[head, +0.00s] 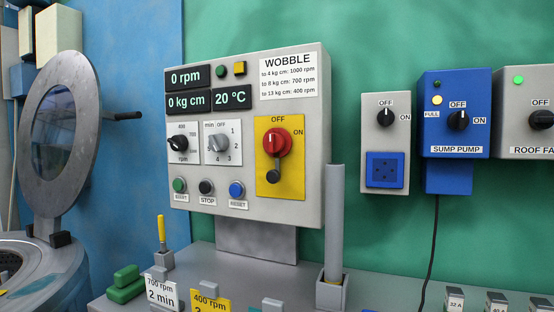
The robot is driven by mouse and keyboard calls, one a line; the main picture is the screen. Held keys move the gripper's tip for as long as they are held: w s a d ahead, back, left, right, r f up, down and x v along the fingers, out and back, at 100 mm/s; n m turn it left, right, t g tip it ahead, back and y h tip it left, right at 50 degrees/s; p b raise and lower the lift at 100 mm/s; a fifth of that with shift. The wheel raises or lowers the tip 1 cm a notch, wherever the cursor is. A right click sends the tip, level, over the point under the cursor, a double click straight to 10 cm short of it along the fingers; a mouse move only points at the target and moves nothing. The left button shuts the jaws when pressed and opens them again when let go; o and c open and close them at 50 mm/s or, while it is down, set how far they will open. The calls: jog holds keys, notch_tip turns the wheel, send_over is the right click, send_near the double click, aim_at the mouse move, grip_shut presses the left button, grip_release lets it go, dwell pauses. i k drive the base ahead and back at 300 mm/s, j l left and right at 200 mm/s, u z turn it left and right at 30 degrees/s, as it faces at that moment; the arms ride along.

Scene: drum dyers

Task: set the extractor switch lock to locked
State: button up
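The red rotary switch (277,141) sits on this plate. It appears to stand at OFF, but its pointer is small. Just below the red switch is a small lever with a dark round knob (273,177), hanging downward. No lock label is readable on it. My gripper is not in view.
A grey upright tube (334,220) stands in a holder in front of the panel's lower right. A yellow-handled tool (162,232) stands at lower left. A round drum lid (55,130) is raised at left. Blue sump pump box (455,112) hangs at right.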

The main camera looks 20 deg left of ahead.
aim_at(272, 175)
jog(key=j, duration=0.7)
jog(key=k+j, duration=0.1)
jog(key=j, duration=0.6)
jog(key=i+z, duration=0.05)
